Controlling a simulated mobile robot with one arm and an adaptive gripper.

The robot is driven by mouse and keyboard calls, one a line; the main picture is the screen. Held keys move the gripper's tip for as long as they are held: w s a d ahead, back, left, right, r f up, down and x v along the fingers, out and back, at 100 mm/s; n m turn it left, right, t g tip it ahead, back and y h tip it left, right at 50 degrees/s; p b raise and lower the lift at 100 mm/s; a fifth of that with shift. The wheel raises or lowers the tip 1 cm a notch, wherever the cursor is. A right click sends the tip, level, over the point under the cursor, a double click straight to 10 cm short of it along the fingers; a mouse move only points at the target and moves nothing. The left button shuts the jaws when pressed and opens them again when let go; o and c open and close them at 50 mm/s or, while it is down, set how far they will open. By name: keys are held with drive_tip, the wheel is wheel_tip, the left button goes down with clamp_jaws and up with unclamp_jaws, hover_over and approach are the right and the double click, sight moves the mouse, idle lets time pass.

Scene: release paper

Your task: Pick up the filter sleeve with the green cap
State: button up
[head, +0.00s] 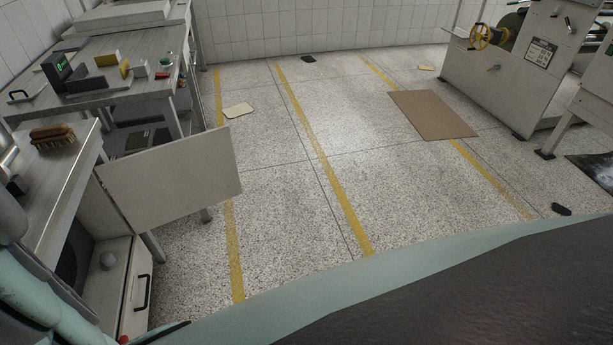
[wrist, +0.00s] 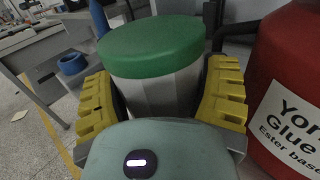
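The filter sleeve with the green cap (wrist: 152,48) is large in the middle of the wrist view. Its pale grey body (wrist: 160,92) stands between the two yellow ribbed fingers of my gripper (wrist: 162,98). The fingers lie close along both sides of the body, and the gripper looks shut on it. The lower part of the sleeve is hidden behind my gripper's housing. Whether the sleeve rests on something cannot be seen. My gripper does not show in the head view.
A red glue container (wrist: 290,85) stands close on the right in the wrist view. A blue ring (wrist: 72,64) shows at left. In the head view, a metal bench (head: 85,101) holds small items, a brush (head: 52,138) lies nearby, and open floor (head: 285,190) fills the middle.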

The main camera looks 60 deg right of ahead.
drive_tip(key=c, duration=0.7)
drive_tip(key=shift+r, duration=0.2)
